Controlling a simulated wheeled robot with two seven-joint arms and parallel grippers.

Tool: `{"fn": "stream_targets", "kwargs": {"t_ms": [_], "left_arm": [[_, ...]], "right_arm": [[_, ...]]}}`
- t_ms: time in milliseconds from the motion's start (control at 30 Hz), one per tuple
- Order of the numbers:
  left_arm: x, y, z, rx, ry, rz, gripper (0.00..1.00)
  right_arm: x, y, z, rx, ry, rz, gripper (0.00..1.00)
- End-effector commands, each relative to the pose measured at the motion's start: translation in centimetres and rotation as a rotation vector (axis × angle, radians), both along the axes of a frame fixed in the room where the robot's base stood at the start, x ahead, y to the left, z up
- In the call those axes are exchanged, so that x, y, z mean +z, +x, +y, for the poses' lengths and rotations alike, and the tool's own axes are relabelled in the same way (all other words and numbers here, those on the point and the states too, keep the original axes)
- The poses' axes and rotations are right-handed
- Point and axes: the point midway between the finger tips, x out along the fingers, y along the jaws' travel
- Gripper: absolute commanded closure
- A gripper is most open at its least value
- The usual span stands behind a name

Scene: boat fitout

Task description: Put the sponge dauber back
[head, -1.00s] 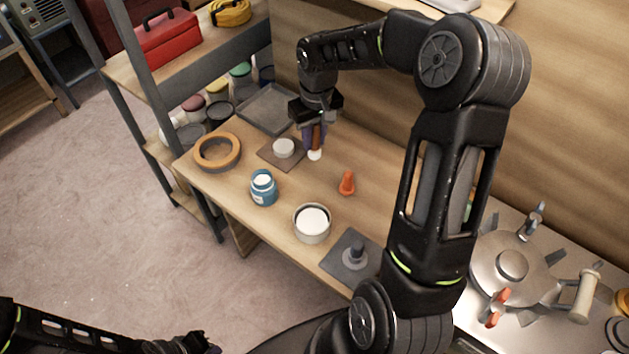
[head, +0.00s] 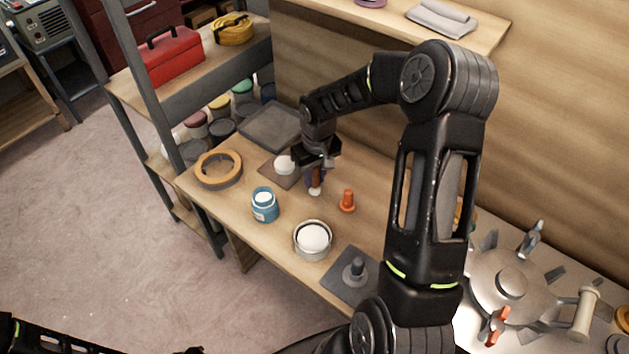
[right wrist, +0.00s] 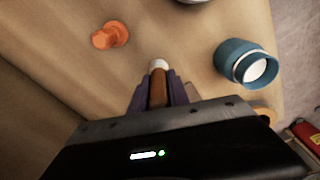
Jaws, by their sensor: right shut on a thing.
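The sponge dauber (head: 316,181) has a brown handle and a white tip that points down. My right gripper (head: 316,172) is shut on its handle and holds it over the bench, between a blue jar and an orange cone-shaped piece. In the right wrist view the dauber (right wrist: 158,85) stands between the purple-grey fingers (right wrist: 158,95), tip outward. I cannot tell whether the tip touches the bench. Only a dark sliver of my left gripper (head: 195,350) shows at the bottom edge.
The blue jar (head: 265,206) and orange piece (head: 347,201) stand close by. A white-filled tin (head: 313,240) and a dark square base with a peg (head: 354,270) are nearer. Behind lie a white disc (head: 285,165) on a brown board, a tape ring (head: 218,170) and a grey tray (head: 272,126).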

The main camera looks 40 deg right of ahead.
Motion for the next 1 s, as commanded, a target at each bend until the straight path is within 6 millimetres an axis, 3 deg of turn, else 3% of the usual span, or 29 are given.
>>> {"fn": "stream_targets", "kwargs": {"t_ms": [167, 533, 567, 600, 800, 1000], "left_arm": [[0.3, 0.0, 0.0, 0.001, 0.001, 0.001, 1.00], [-0.1, 0.0, 0.0, 0.000, 0.001, 0.001, 1.00], [0.0, 0.0, 0.0, 0.001, 0.001, 0.001, 1.00], [0.0, 0.0, 0.0, 0.001, 0.001, 0.001, 1.00], [0.1, 0.0, 0.0, 0.000, 0.001, 0.001, 1.00], [0.1, 0.0, 0.0, 0.001, 0.001, 0.001, 1.00]], "right_arm": [[-2.2, 0.0, 0.0, 0.000, 0.001, 0.002, 1.00], [-2.7, 0.0, 0.0, 0.000, 0.000, 0.000, 1.00], [-2.6, 0.0, 0.0, 0.000, 0.000, 0.000, 0.77], [-2.6, 0.0, 0.0, 0.000, 0.000, 0.000, 0.74], [-2.6, 0.0, 0.0, 0.000, 0.000, 0.000, 0.57], [-2.5, 0.0, 0.0, 0.000, 0.000, 0.000, 0.57]]}}
